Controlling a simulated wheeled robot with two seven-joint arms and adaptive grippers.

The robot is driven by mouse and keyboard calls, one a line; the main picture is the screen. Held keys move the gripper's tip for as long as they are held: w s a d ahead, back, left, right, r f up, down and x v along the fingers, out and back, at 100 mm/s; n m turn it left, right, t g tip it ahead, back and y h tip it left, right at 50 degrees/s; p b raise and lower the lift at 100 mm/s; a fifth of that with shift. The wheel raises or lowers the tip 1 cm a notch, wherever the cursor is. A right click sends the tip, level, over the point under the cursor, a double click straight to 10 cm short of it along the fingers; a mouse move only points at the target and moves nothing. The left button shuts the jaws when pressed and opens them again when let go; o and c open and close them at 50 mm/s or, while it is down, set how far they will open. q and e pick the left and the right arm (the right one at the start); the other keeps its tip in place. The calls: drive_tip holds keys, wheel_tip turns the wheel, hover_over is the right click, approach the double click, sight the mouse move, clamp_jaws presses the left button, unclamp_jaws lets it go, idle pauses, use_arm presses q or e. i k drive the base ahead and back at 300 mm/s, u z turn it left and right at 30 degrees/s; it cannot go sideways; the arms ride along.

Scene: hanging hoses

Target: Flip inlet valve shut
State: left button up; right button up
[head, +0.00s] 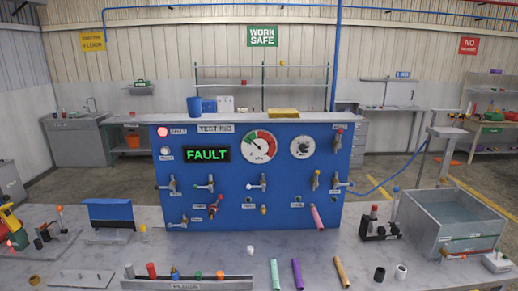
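A blue test rig panel (230,213) stands upright at the back of the bench. Several valves with white or brass-coloured levers sit in a row across it: a far-left valve (172,184), a second valve (210,184), a middle valve (263,182) and a right valve (315,180). A lower-left valve (183,222) and a valve with a red part (214,208) sit below. The labels are too small to read, so I cannot tell which is the inlet valve. The display (207,155) reads FAULT in green. A red lamp (162,132) is lit. Neither gripper is in view.
A pink hose (317,217) hangs at the panel's lower right. A plugs rack (187,284) and loose coloured tubes (297,274) lie in front. A grey water tank (455,226) stands right, a blue block (110,212) left. Some bench surface before the panel is bare.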

sight(340, 132)
drive_tip(key=k, duration=0.65)
drive_tip(key=z, duration=0.6)
drive_tip(key=i, duration=0.6)
drive_tip(key=z, duration=0.55)
drive_tip(key=i, duration=0.7)
drive_tip(key=u, duration=0.95)
drive_tip(key=i, duration=0.55)
drive_tip(key=u, duration=0.6)
